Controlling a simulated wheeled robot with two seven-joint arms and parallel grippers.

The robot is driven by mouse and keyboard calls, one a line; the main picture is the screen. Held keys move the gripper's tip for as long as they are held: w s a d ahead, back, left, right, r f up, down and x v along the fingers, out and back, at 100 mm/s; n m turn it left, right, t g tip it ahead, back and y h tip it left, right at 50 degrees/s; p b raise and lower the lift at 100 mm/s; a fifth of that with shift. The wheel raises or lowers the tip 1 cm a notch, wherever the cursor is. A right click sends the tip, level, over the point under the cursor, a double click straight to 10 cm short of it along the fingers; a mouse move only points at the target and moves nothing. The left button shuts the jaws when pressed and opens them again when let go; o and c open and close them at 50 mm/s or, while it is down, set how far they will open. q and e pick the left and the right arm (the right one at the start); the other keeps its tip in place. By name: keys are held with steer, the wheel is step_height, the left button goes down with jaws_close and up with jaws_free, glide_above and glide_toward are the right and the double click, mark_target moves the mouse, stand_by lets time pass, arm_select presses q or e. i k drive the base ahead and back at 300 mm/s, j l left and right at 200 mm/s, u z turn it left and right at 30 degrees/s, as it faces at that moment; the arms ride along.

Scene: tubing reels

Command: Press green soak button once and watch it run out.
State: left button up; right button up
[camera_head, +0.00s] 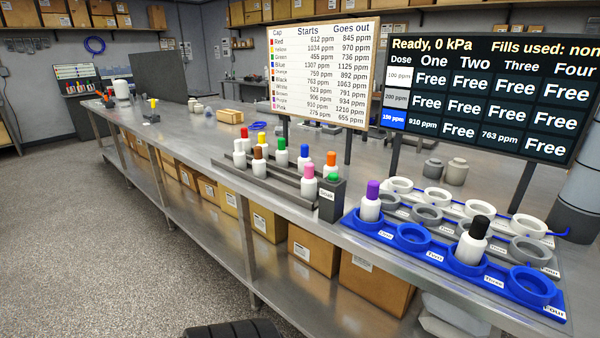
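The green soak button (333,178) sits on top of a dark box (330,201) with a "Soak" label, at the front of the steel bench, right of the bottle rack. It shows as a small green dome; I cannot tell whether it is lit or pressed. The dark status board (478,95) reads "Ready, 0 kPa". Its bottom row shows 910 ppm under One and 763 ppm under Three; the other cells read Free. A purple-capped bottle (370,203) stands in place One of the blue tray (388,240), and a black-capped bottle (472,243) in Three. Neither gripper is in view.
Several capped bottles stand in a grey rack (255,178) left of the button box. A white chart board (322,75) rises behind it. White and grey rows of empty holders lie behind the blue tray. The bench (190,140) is mostly clear toward the left.

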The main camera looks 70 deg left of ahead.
mark_target(332, 176)
steer(key=u, duration=1.9)
